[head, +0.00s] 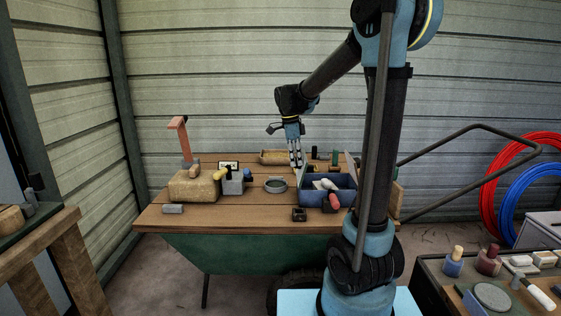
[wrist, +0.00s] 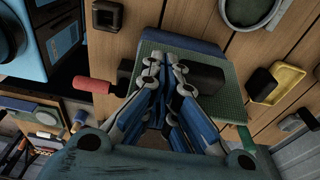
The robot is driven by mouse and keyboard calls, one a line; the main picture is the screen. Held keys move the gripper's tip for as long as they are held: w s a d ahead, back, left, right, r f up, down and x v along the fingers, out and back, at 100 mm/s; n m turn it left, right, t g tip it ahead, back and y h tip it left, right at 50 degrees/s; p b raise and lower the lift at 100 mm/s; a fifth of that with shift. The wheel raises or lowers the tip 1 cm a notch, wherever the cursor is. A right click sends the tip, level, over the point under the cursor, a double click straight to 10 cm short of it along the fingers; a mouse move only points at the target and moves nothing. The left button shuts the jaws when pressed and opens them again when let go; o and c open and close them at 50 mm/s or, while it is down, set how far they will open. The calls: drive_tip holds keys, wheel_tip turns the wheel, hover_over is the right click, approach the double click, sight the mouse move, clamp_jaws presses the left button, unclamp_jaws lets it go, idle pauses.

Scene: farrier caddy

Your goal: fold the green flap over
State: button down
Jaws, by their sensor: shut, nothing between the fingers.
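A green textured panel, which I take to be the green flap (wrist: 232,104), shows in the wrist view behind and around my fingers. A blue-grey strip (wrist: 185,39) runs along its upper edge, and a black block shape (wrist: 205,78) covers part of its middle. My gripper (wrist: 165,66) is shut and empty in front of the panel; I cannot tell whether the fingertips touch it. In the head view my gripper (head: 297,166) points down just left of the blue caddy (head: 314,198) on the wooden table. The flap is hard to make out there.
A red-handled tool (head: 334,201) lies at the caddy's front. A round grey dish (head: 276,185), a small dark block (head: 299,214) and a tan block (head: 195,187) sit on the table (head: 235,219). The table's front left is mostly clear.

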drive_tip(key=shift+d, duration=1.1)
idle(0.3)
